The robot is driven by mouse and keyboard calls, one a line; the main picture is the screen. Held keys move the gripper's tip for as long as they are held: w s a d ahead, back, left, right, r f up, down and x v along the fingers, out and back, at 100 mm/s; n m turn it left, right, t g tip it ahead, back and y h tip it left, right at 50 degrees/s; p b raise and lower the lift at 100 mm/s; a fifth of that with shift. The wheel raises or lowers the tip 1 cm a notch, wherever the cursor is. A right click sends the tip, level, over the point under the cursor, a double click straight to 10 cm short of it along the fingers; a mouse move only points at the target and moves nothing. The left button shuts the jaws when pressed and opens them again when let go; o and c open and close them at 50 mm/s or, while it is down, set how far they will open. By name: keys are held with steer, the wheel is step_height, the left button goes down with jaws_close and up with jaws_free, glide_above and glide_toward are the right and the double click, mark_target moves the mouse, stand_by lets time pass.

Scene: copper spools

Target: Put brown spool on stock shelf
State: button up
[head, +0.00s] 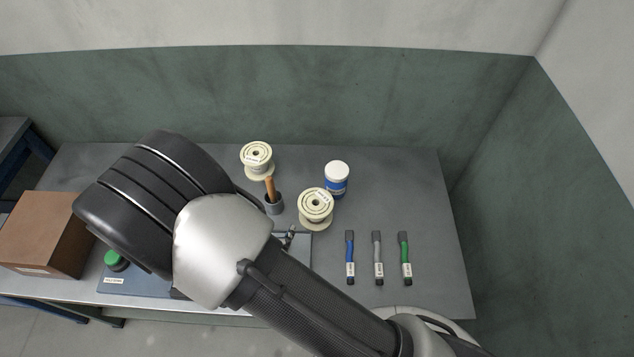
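Two cream spools stand on the grey table, one at the back (257,159) and one nearer the middle (315,207). Each has a pale flange with a label on top, and I cannot tell the colour of any winding. I cannot make out a brown spool. My arm crosses the front and left of the head view and hides part of the table. My gripper is not visible. No shelf labelled as stock is recognisable.
A brown box (42,236) sits at the table's left. A green-capped item (116,260) is on a blue-grey mat (135,286). The back right is clear.

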mark_target(307, 217)
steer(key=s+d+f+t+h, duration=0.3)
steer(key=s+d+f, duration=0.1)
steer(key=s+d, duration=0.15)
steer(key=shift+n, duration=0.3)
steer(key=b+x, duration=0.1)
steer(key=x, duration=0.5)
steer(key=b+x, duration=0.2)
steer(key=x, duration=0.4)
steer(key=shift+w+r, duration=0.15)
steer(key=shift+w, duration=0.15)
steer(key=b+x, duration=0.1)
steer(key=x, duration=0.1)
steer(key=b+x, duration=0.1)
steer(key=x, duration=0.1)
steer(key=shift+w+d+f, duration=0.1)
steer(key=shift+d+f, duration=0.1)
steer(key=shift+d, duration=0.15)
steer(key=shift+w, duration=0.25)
